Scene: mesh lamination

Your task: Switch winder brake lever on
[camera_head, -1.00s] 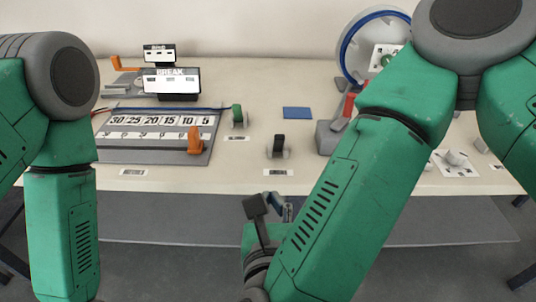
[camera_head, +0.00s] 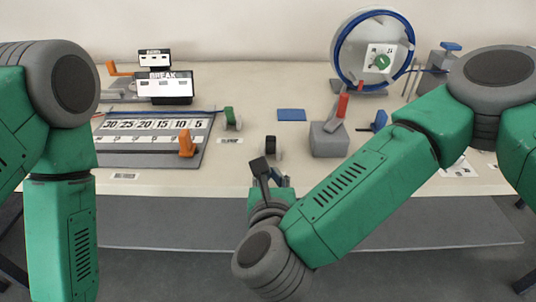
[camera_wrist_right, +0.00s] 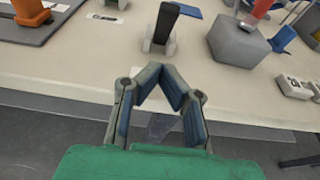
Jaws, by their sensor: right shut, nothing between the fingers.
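Several small levers stand on the table, and their labels are too small to read, so I cannot tell which is the winder brake lever. A green lever (camera_head: 230,117) stands right of the number scale. A black lever (camera_head: 270,147) in a pale bracket is nearer the front edge; it also shows upright in the right wrist view (camera_wrist_right: 164,24). A red-handled lever (camera_head: 342,105) rises from a grey block (camera_head: 328,140). My right gripper (camera_wrist_right: 168,82) is shut and empty, at the table's front edge, below and apart from the black lever. My left gripper is out of view.
A number scale board (camera_head: 150,150) with an orange slider (camera_head: 186,143) lies at left, behind it a BREAK sign (camera_head: 163,87). A blue-rimmed wheel (camera_head: 372,50) stands at back right. A blue pad (camera_head: 291,115) lies flat mid-table. A blue-handled part (camera_head: 379,121) is right of the grey block.

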